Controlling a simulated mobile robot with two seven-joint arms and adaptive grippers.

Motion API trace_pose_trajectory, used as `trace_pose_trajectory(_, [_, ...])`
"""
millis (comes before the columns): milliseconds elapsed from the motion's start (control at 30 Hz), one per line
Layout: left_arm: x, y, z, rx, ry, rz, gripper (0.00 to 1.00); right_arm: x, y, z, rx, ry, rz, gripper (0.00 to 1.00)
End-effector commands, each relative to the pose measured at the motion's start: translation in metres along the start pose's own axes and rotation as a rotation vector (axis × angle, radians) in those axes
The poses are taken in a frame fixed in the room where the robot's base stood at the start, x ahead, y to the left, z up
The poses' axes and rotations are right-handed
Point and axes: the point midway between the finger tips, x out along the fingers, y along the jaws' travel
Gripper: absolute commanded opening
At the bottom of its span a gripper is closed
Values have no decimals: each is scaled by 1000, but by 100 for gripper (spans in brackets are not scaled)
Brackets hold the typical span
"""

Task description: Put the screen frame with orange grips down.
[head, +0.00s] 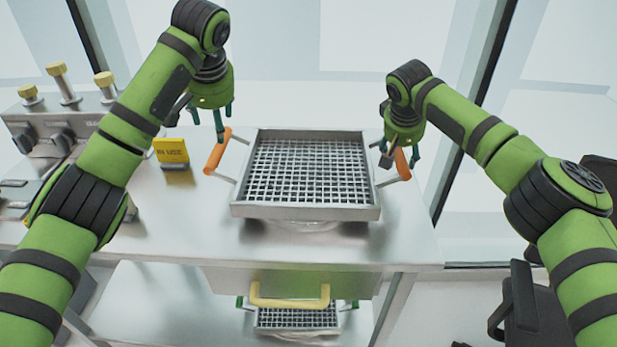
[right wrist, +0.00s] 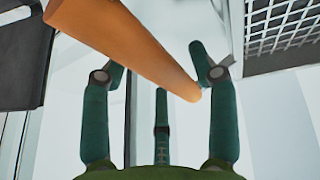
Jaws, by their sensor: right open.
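The screen frame (head: 305,213) is a square metal frame with a mesh inside, over the steel table top. Its left orange grip (head: 217,152) and right orange grip (head: 402,164) stick out at its sides. My left gripper (head: 220,122) is above the left grip, fingers pointing down; whether its jaws are open I cannot tell. My right gripper (head: 392,150) is at the right grip. In the right wrist view, the orange grip (right wrist: 125,45) passes in front of the spread fingers of my right gripper (right wrist: 165,85), and the mesh shows at the upper right.
A yellow sign (head: 171,151) stands left of the frame. A machine with yellow knobs (head: 57,70) is at the far left. A drawer with a yellow handle (head: 290,297) is below the table top. A second mesh frame (head: 296,318) sits on the lower shelf.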

Motion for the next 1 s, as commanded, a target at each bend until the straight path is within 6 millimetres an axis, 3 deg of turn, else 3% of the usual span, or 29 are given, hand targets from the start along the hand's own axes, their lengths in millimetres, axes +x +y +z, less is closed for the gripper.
trace_pose_trajectory(167, [-2, 0, 0, 0, 0, 0, 60, -22, 0, -1, 0, 5, -3, 60])
trace_pose_trajectory(400, [-1, 0, 0, 0, 0, 0, 60, -74, 0, -1, 1, 5, -2, 60])
trace_pose_trajectory(600, [-1, 0, 0, 1, 0, 0, 60, -107, 0, 0, 1, 3, -1, 60])
trace_pose_trajectory(1000, [-1, 0, 0, 1, 0, 0, 60, -119, 1, 0, 1, 2, 0, 60])
